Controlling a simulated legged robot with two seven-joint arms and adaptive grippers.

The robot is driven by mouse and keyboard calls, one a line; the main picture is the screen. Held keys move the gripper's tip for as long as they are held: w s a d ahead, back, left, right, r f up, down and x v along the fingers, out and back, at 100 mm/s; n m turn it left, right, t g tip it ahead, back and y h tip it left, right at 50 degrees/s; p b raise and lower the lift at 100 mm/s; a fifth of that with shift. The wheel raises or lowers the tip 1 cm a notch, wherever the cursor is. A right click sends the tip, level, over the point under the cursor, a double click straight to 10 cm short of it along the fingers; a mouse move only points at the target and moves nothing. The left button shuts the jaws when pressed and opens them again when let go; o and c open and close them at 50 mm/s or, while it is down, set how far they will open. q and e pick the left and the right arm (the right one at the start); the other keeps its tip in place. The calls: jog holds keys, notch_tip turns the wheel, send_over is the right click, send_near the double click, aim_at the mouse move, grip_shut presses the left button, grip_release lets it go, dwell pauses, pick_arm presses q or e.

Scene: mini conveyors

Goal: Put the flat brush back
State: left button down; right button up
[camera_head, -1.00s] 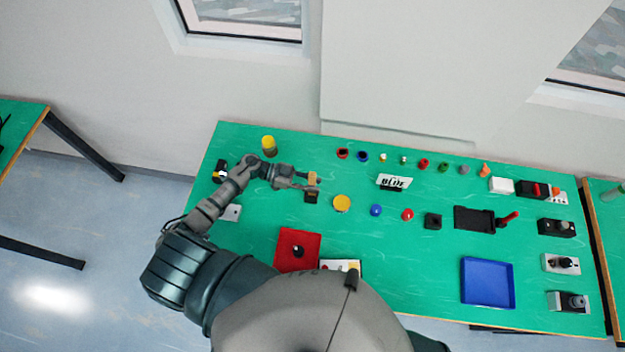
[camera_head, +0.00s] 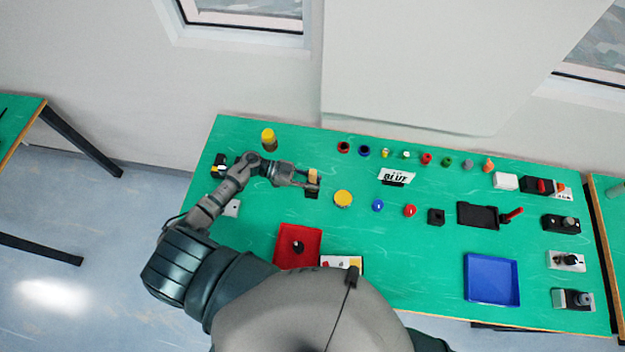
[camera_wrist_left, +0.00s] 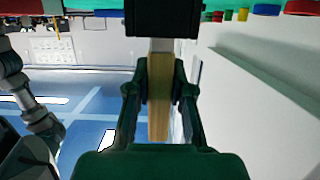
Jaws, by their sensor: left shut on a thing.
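The flat brush (camera_head: 313,175) has a tan wooden handle and stands about upright at the left part of the green table. My left gripper (camera_head: 313,183) is shut on its handle. In the left wrist view, the wooden handle (camera_wrist_left: 158,95) is between the two fingers, with a pale band at its upper end in the picture. A black block (camera_wrist_left: 161,18) is at that end, and a small dark holder (camera_head: 311,195) shows just below the gripper in the head view. I cannot tell whether the brush is seated in it. My right gripper is not in view.
A yellow disc (camera_head: 343,198) lies just right of the gripper, and the sign (camera_head: 397,176) stands beyond. A yellow-topped can (camera_head: 268,139) stands behind the arm. A red tray (camera_head: 290,255) is nearer me, a blue tray (camera_head: 491,280) at the right.

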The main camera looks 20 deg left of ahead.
pick_arm(q)
jog(key=shift+f, duration=0.3)
jog(key=c, duration=1)
grip_release()
jog(key=shift+o, duration=0.2)
jog(key=v, duration=1.2)
jog(key=shift+f, duration=0.1)
